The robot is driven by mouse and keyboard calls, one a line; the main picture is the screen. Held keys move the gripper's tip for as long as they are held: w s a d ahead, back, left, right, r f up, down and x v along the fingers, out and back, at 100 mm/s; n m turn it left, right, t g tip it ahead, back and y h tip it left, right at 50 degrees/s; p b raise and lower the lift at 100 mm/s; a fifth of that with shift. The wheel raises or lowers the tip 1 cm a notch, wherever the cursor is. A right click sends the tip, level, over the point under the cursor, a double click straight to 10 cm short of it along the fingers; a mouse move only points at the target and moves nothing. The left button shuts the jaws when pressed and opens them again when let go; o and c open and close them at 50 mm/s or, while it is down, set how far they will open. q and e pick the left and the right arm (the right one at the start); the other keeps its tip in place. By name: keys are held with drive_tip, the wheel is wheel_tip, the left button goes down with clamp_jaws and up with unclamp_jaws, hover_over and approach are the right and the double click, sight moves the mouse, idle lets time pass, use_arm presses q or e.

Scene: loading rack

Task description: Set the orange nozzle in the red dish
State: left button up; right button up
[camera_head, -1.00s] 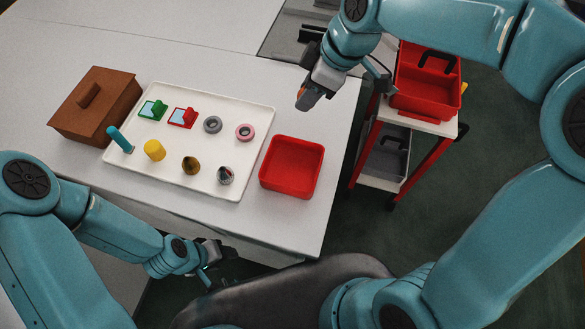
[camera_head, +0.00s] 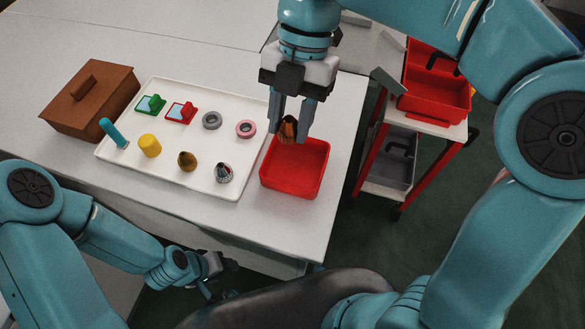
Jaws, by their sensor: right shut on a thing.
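The orange nozzle (camera_head: 288,130) is between the fingers of my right gripper (camera_head: 290,128), which is shut on it. The nozzle hangs over the back part of the red dish (camera_head: 306,178); its lower end overlaps the dish's far rim in the picture, and I cannot tell its exact height. The red dish is square, shallow and empty, on the table at the right of the white tray. My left gripper (camera_head: 212,268) is low in front of the table's edge, dark and small; I cannot tell if it is open.
A white tray (camera_head: 140,168) holds a teal peg (camera_head: 113,133), a yellow cylinder (camera_head: 150,145), two cone-shaped nozzles, rings and coloured clips. A brown lidded box (camera_head: 92,98) stands at the left.

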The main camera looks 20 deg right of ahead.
sight(291, 178)
wheel_tip(291, 178, down, 15)
drive_tip(key=shift+f+b, duration=0.15)
drive_tip(key=shift+b, duration=0.35)
drive_tip(key=shift+w+f, duration=0.1)
drive_tip(key=shift+f, duration=0.1)
drive_tip(key=o, duration=1)
drive_tip(key=p+v, duration=0.1)
drive_tip(key=v, duration=1.1)
drive_tip(key=shift+r, duration=0.25)
